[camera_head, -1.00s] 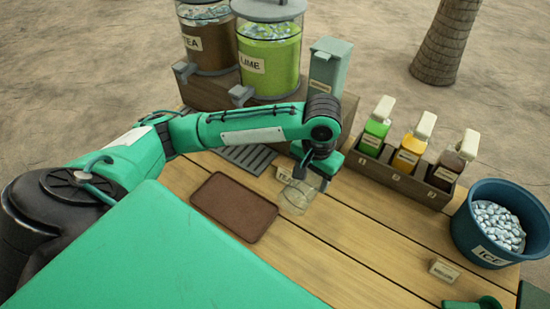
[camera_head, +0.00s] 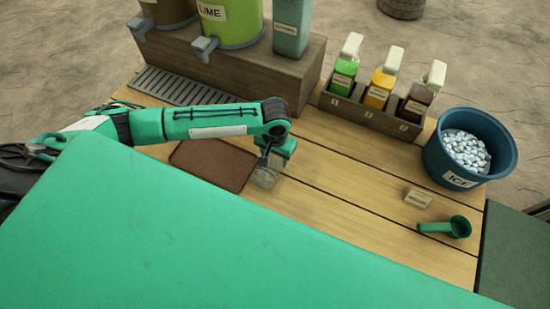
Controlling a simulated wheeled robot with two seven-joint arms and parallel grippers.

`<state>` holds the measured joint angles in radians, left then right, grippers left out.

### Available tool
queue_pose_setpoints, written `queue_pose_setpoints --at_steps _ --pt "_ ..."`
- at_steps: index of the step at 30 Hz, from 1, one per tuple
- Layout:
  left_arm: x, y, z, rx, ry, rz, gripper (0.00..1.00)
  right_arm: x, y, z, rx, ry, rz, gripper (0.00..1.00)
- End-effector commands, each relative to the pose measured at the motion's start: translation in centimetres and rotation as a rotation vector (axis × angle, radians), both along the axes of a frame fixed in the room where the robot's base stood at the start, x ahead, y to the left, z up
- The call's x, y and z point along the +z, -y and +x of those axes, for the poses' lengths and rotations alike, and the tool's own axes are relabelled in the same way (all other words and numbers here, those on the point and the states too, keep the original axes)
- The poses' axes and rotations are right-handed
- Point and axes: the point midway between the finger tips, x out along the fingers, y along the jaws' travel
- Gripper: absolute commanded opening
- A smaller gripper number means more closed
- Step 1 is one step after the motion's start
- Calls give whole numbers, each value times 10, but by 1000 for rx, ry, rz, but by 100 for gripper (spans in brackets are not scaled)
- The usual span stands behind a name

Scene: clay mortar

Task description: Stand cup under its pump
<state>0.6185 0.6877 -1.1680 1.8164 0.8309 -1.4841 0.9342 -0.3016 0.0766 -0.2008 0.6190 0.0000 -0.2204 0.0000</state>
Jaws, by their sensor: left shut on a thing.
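A clear cup (camera_head: 265,178) is at the right edge of the brown tray, near the middle of the table. My left gripper (camera_head: 270,161) is shut on the cup from above and hides its upper part. I cannot tell whether the cup touches the table. Three pump bottles stand in a wooden rack (camera_head: 371,118) at the back right: green (camera_head: 343,76), yellow-orange (camera_head: 379,91) and dark brown (camera_head: 417,102). Each has a cream pump head on top. The cup is well to the front left of them. My right gripper is out of view.
A brown tray (camera_head: 213,164) and a drip grate (camera_head: 185,88) lie on the left. Dispensers, one marked LIME (camera_head: 228,22), stand on a wooden block behind. The table's middle is bare.

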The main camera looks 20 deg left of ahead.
Motion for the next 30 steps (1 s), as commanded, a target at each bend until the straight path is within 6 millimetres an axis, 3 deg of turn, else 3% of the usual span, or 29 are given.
queue_pose_setpoints --at_steps 5,15,16,19,30 --pt "-23 0 0 1 0 0 33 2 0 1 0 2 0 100" --pt "-27 0 0 1 0 0 33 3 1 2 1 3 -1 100" --pt "-27 0 0 0 0 0 57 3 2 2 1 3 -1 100" --pt "-27 0 0 0 0 0 76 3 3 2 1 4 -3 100" --pt "-22 0 1 0 2 0 76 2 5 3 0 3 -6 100"
